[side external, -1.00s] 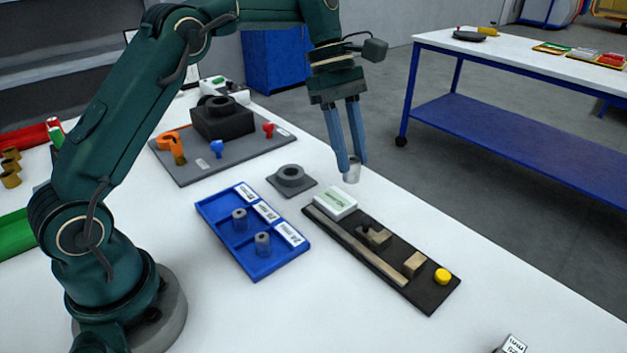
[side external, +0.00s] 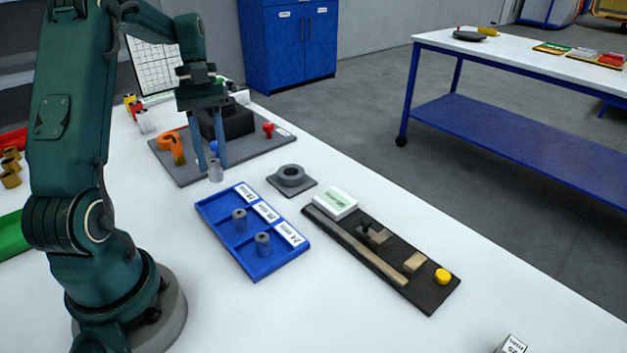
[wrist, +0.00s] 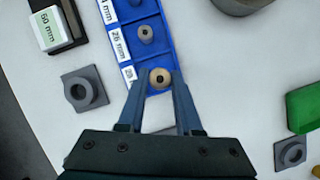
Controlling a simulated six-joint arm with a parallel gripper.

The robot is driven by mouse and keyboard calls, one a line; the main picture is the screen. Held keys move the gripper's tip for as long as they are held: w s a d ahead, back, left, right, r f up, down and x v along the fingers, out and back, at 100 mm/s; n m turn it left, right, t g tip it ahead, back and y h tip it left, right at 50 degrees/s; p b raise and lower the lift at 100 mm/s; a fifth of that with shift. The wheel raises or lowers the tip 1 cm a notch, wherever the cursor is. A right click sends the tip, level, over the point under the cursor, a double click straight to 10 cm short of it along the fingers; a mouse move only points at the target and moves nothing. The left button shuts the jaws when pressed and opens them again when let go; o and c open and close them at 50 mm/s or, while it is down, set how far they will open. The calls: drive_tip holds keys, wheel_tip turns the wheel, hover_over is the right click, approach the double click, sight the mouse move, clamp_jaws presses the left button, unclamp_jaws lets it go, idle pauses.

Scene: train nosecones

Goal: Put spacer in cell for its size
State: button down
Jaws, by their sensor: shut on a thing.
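My gripper (side external: 209,166) is shut on a grey metal spacer (side external: 215,171), held upright beyond the far end of the blue tray (side external: 253,276). In the wrist view the spacer (wrist: 160,78) shows its pale end and dark hole between the fingertips (wrist: 159,71). There it overlaps the tray's end cell, whose label is partly hidden. The middle cell, labelled 26 mm (wrist: 120,46), holds one spacer (side external: 239,220). The near cell holds another spacer (side external: 263,244). The far cell looks empty in the side view.
A grey plate with a ring (side external: 291,177) lies right of the tray. A grey mat (side external: 190,177) with orange and dark parts lies behind the gripper.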

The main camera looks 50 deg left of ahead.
drive_tip(key=shift+f, duration=3.4)
drive_tip(key=shift+f, duration=0.15)
drive_tip(key=c, duration=0.6)
unclamp_jaws()
